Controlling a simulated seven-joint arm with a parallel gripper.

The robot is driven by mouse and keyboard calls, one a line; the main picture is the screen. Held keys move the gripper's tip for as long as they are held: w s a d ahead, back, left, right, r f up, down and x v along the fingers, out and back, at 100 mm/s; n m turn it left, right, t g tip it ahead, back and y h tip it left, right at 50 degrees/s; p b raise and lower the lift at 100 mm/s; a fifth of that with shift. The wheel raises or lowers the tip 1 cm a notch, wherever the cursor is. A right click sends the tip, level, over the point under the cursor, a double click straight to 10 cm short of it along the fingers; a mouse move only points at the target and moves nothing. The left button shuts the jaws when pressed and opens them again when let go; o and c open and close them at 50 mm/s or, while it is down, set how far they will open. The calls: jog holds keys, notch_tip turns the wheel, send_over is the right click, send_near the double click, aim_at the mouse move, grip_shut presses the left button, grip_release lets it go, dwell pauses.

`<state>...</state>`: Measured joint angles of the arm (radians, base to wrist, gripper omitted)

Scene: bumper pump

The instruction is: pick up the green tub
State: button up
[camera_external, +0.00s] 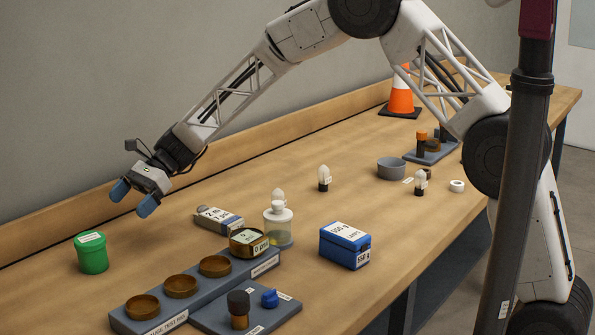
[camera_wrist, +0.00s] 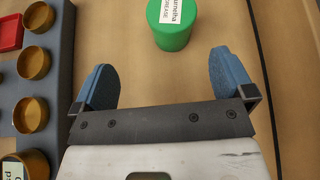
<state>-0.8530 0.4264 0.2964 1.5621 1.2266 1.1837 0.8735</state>
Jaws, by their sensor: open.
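The green tub (camera_external: 92,254) stands upright on the wooden table at the left, with a white label on its lid. In the wrist view the tub (camera_wrist: 171,36) lies ahead of my gripper, between the lines of its two fingers but beyond their tips. My gripper (camera_external: 134,198) is open and empty, above the table and to the upper right of the tub. Its two blue fingers (camera_wrist: 165,72) are spread apart and do not touch the tub.
A grey rack (camera_external: 189,294) with brown cups stands right of the tub. A grey labelled box (camera_external: 219,219), a clear jar (camera_external: 278,226) and a blue box (camera_external: 345,245) stand further right. A wooden ledge (camera_external: 60,222) runs along the wall. The table around the tub is clear.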

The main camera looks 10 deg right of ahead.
send_near(80, 240)
jog(key=x, duration=0.3)
jog(key=shift+d+f+m+g, duration=0.15)
jog(key=shift+f+m+g, duration=0.05)
jog(key=shift+m+g, duration=0.1)
jog(key=shift+x, duration=1.3)
jog(key=shift+x, duration=2.6)
jog(key=shift+r, duration=0.1)
